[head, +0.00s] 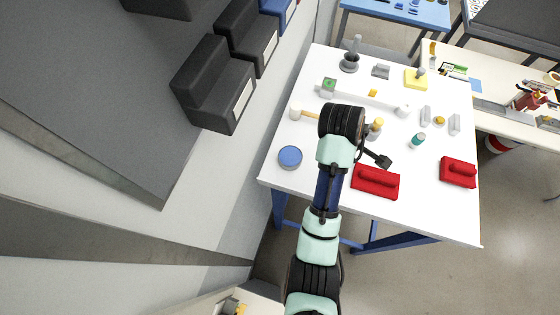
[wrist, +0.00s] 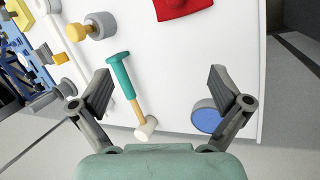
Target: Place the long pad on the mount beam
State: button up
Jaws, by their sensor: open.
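A long white bar (head: 370,96), which looks like the mount beam, lies across the far half of the table, with a green-topped block (head: 328,86) at its left end. My gripper (wrist: 160,72) is open and empty above the near part of the table. One dark finger shows in the head view (head: 383,160). A mallet (wrist: 123,75) with a teal and yellow handle lies below, between the fingers in the wrist view.
Red blocks (head: 375,181) and (head: 458,172) lie at the front and right. A blue disc (head: 290,156) is at the left edge. A yellow block (head: 416,79), a grey peg holder (head: 349,62) and a grey block (head: 380,71) stand at the back.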

jog(key=s+a+r+m+t+y, duration=0.1)
jog(key=s+a+r+m+t, duration=0.2)
jog(key=a, duration=0.4)
jog(key=s+a+r+m+t+y, duration=0.2)
jog(key=s+a+r+m+t, duration=0.1)
jog(key=a, duration=0.4)
jog(key=s+a+r+m+t+y, duration=0.1)
jog(key=s+a+r+m+t, duration=0.2)
jog(key=a+r, duration=0.3)
jog(key=shift+a+m+t, duration=0.4)
jog(key=shift+a+t, duration=0.1)
jog(key=shift+t, duration=0.2)
